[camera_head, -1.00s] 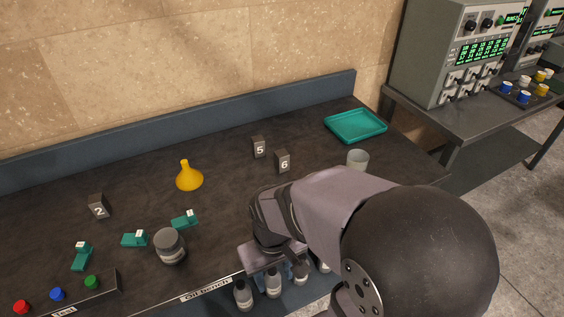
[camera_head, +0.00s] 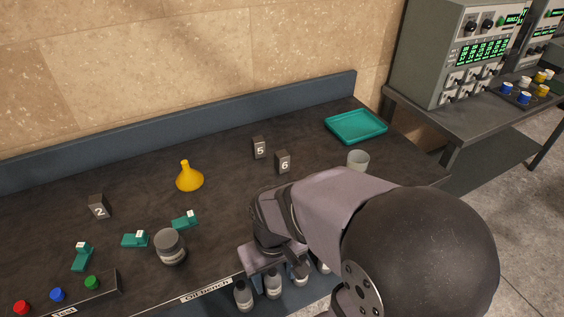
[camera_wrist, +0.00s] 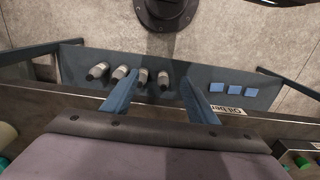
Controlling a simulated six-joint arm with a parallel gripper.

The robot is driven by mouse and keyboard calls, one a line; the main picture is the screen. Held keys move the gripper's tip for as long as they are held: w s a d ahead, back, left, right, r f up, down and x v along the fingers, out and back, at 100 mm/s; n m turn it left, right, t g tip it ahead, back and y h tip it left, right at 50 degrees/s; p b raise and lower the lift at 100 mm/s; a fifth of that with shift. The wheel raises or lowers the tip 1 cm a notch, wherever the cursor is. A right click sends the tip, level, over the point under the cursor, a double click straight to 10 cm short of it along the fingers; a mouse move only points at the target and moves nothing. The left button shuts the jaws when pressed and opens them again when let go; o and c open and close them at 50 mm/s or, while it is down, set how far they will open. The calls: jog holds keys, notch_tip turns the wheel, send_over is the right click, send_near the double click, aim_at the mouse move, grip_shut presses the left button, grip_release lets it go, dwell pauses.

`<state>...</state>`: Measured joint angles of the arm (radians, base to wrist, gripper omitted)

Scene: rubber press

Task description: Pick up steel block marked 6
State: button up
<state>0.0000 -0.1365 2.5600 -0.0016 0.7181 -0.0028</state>
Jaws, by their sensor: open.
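The steel block marked 6 (camera_head: 283,162) is a small dark upright block with a white number. It stands on the dark bench top (camera_head: 230,225) right of the middle in the head view. The block marked 5 (camera_head: 259,148) stands just behind it to the left, and the block marked 2 (camera_head: 99,207) stands far to the left. My gripper (camera_wrist: 158,96) is open and empty in the wrist view, its two blue-grey fingers apart. It is near the bench's front edge, apart from block 6. The wrist view does not show block 6.
A yellow funnel (camera_head: 189,177), a grey-lidded jar (camera_head: 170,247) and several green pieces stand left. A teal tray (camera_head: 356,126) lies at the back right, with a clear cup (camera_head: 358,161) in front. Several bottles (camera_wrist: 142,77) stand on a lower shelf. A button box (camera_head: 75,299) sits front left.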

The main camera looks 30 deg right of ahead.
jog(key=shift+r, duration=0.15)
notch_tip(320, 180, up, 7)
jog(key=n+h+b, duration=0.7)
jog(key=n+h, duration=0.6)
jog(key=n, duration=0.5)
send_over(276, 157)
jog(key=a, duration=0.5)
jog(key=shift+h, duration=0.3)
notch_tip(276, 157, down, 5)
jog(key=shift+s, duration=0.15)
jog(key=shift+p+x, duration=1.4)
jog(key=shift+x, duration=1.9)
jog(key=shift+d, duration=0.5)
grip_shut()
jog(key=shift+r, duration=0.1)
